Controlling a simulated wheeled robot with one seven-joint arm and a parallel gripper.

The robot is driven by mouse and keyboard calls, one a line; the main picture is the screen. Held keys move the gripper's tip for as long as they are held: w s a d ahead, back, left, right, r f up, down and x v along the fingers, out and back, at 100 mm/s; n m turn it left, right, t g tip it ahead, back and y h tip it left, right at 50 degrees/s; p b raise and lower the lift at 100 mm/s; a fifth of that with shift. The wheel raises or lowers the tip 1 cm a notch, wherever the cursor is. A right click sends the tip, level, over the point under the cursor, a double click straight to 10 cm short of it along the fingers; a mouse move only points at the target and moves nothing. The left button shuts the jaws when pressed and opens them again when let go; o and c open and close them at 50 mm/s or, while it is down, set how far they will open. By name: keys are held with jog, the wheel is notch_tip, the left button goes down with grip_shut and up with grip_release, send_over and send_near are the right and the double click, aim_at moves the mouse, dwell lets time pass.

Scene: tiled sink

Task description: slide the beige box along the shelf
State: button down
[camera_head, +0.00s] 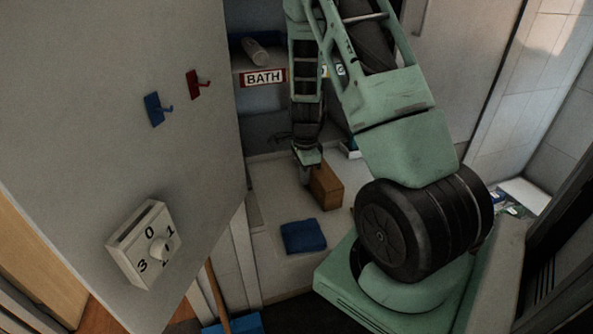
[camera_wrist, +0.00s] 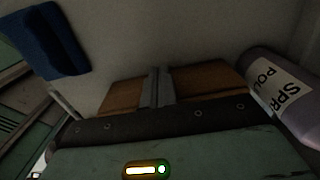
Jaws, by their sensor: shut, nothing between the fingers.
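The beige box (camera_head: 327,187), brownish in this light, stands on the pale shelf (camera_head: 268,195) in the head view. My gripper (camera_head: 306,174) points down right beside the box's left side. In the wrist view the shut fingers (camera_wrist: 157,87) are in front of the box (camera_wrist: 205,78), which shows on both sides of them. Nothing is held between the fingers. I cannot tell whether the fingertips touch the box.
A folded blue cloth (camera_head: 303,236) lies on the shelf nearer the front; it also shows in the wrist view (camera_wrist: 45,38). A shelf labelled BATH (camera_head: 263,78) is above.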

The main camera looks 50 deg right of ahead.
jog(key=shift+s+d, duration=0.2)
jog(key=shift+d, duration=0.15)
jog(key=shift+s, duration=0.1)
jog(key=s+d+b, duration=0.1)
jog(key=s+d, duration=0.2)
jog(key=d, duration=0.2)
jog(key=s+d+b, duration=0.1)
jog(key=s+d, duration=0.3)
jog(key=d, duration=0.2)
jog(key=s+d+b, duration=0.1)
jog(key=s+d, duration=0.2)
jog(key=d, duration=0.2)
jog(key=shift+s+d, duration=0.15)
jog(key=shift+d, duration=0.05)
